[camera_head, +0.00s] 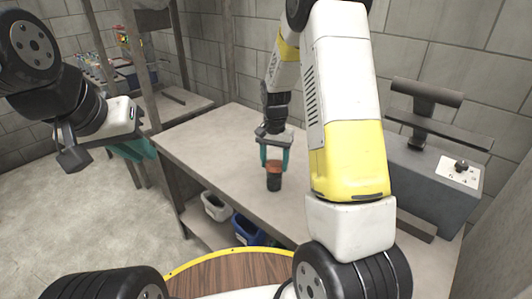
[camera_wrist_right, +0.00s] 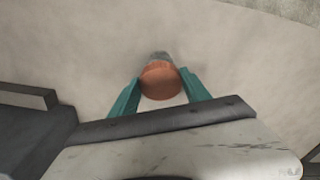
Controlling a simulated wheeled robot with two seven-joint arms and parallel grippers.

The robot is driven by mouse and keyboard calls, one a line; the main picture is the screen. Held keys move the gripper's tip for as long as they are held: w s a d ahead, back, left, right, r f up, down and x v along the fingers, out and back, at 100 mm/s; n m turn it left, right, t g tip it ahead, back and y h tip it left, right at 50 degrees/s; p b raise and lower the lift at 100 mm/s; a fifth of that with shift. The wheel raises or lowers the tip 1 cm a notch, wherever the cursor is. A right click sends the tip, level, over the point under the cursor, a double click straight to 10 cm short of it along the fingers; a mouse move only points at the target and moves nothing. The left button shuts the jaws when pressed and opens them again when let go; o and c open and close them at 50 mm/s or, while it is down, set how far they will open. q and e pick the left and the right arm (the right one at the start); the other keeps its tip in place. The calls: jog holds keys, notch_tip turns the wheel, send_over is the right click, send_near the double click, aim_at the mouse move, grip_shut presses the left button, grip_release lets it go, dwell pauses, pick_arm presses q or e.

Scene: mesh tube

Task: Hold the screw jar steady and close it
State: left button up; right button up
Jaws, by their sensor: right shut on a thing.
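The screw jar (camera_head: 274,184) has a dark body and an orange-brown lid (camera_head: 274,167) on top. It is upright at the workbench, near its front side; I cannot tell if its base touches the top. My right gripper (camera_head: 274,152) points down over it with its teal fingers shut on the lid. In the right wrist view the round lid (camera_wrist_right: 160,80) sits between the two fingertips, with a little grey body (camera_wrist_right: 160,56) behind it. My left gripper (camera_head: 132,148) is away from the jar, left of the workbench; its finger gap is unclear.
The workbench (camera_head: 215,140) is mostly bare around the jar. A grey machine (camera_head: 430,180) stands at its right end. A white bin (camera_head: 215,207) and a blue bin (camera_head: 247,230) are on the shelf below. A shelf rack with small items (camera_head: 100,65) is at the back left.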

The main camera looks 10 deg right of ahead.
aim_at(274, 166)
jog(key=shift+r, duration=0.45)
jog(key=shift+s+a+r, duration=0.1)
jog(key=shift+s+r, duration=0.2)
jog(key=shift+r, duration=0.35)
jog(key=shift+s+a+r, duration=0.1)
jog(key=shift+s+r, duration=0.15)
jog(key=shift+r, duration=0.35)
jog(key=s+a+r, duration=0.1)
jog(key=s+a, duration=0.1)
jog(key=s, duration=1.2)
jog(key=shift+s+a, duration=0.35)
jog(key=shift+a, duration=0.05)
jog(key=shift+r, duration=0.1)
